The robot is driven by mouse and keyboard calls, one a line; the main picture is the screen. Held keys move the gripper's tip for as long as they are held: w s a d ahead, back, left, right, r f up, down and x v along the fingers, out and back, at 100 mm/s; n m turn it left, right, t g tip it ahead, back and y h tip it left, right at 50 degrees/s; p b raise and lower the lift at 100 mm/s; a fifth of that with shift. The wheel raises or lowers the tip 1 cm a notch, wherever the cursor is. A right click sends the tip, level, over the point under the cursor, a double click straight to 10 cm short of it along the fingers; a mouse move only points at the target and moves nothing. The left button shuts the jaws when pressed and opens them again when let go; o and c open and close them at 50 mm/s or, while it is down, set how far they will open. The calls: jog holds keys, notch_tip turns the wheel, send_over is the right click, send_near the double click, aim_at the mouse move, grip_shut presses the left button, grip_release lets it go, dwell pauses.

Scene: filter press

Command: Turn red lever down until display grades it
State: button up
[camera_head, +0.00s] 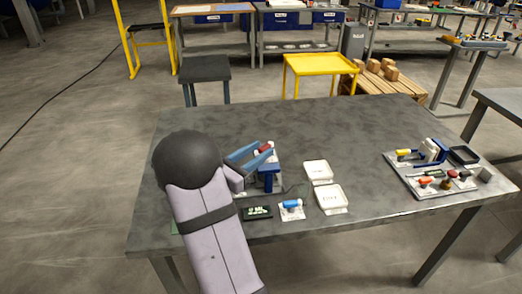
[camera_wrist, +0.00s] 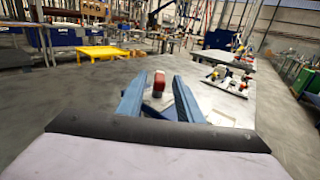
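The red lever grip (camera_head: 265,147) stands at the top of a blue press (camera_head: 268,176) on the dark grey table. In the wrist view the red grip (camera_wrist: 159,80), with a pale end, shows between my blue fingers. My gripper (camera_head: 257,152) is open, with a finger on either side of the grip; contact cannot be told. In the wrist view my gripper (camera_wrist: 155,85) has a wide gap between its fingers. A black display (camera_head: 257,212) with green text lies in front of the press; its text is too small to read. My arm hides part of the press's left side.
Two white trays (camera_head: 331,198) (camera_head: 318,171) and a small plate with a blue-and-white part (camera_head: 291,208) lie right of the press. A grey board (camera_head: 436,176) with several coloured parts sits at the table's right. The table's back middle is clear.

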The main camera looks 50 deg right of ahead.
aim_at(260, 151)
jog(key=a, duration=0.1)
jog(key=a+b, duration=0.2)
jog(key=shift+w+a+f, duration=0.1)
jog(key=shift+w+f, duration=0.15)
jog(key=shift+f, duration=0.05)
jog(key=shift+a+r+b, duration=0.1)
jog(key=shift+a+b, duration=0.25)
jog(key=shift+s+d+r, duration=0.1)
jog(key=shift+s+d, duration=0.05)
jog(key=shift+d, duration=0.55)
jog(key=shift+s+d+p, duration=0.2)
jog(key=shift+d+p, duration=0.05)
jog(key=shift+d, duration=1.25)
jog(key=shift+s+d+p, duration=0.15)
jog(key=shift+d+p, duration=0.1)
jog(key=shift+d, duration=1.2)
grip_shut()
